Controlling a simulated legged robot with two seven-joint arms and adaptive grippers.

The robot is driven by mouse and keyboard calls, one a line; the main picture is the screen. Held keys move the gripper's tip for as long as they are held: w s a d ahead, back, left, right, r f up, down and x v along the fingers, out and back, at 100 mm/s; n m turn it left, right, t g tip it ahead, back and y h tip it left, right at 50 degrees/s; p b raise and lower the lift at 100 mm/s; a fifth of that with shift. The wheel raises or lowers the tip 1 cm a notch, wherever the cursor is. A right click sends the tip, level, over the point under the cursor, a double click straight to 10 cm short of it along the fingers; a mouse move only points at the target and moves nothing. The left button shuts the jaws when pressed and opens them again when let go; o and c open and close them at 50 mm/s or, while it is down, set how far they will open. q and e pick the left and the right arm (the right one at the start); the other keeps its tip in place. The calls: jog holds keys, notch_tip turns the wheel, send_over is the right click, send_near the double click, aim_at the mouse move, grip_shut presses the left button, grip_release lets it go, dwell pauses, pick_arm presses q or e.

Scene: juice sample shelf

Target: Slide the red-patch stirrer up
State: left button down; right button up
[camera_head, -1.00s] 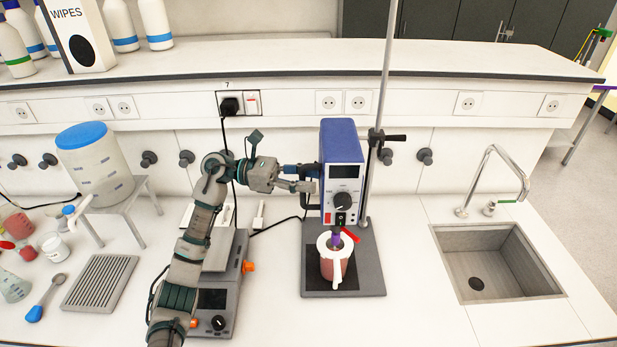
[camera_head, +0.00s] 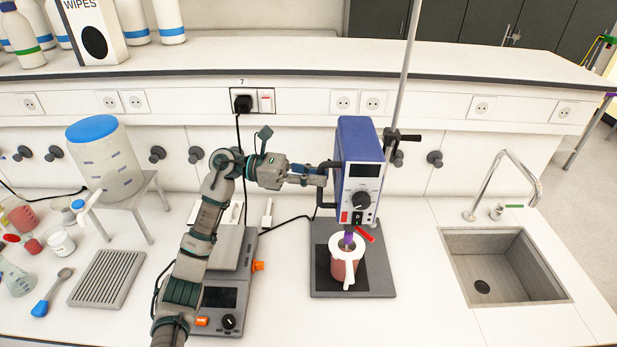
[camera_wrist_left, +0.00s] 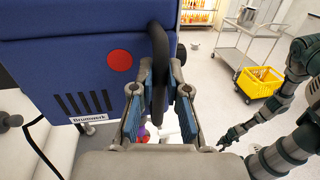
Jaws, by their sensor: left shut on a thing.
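The stirrer (camera_head: 358,155) is a blue box with a grey front panel and a dial, upright on a metal rod above a dark base plate (camera_head: 378,283). In the left wrist view its blue side shows a round red patch (camera_wrist_left: 119,60). My left gripper (camera_head: 322,175) is at the stirrer's left side. In the left wrist view its two fingers (camera_wrist_left: 160,95) are shut on the black curved handle (camera_wrist_left: 158,45).
A grey device with orange knobs (camera_head: 222,300) stands under my left arm. A clamp with a black knob (camera_head: 400,136) joins the stirrer to the rod (camera_head: 409,70). The sink (camera_head: 500,265) is at the right. Bench between base and sink is clear.

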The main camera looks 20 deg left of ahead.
aim_at(342, 157)
pick_arm(q)
jog(key=r+p, duration=0.1)
jog(key=r, duration=0.1)
jog(key=r+p, duration=0.1)
jog(key=r, duration=0.3)
jog(key=shift+d+p, duration=0.25)
jog(key=shift+p, duration=0.15)
pick_arm(e)
jog(key=s+d, duration=0.2)
jog(key=s, duration=0.5)
pick_arm(q)
notch_tip(342, 157, up, 11)
jog(key=p, duration=0.6)
jog(key=shift+f, duration=0.15)
pick_arm(e)
notch_tip(342, 157, up, 6)
jog(key=w, duration=0.1)
jog(key=shift+a, duration=0.45)
jog(key=shift+d, duration=0.1)
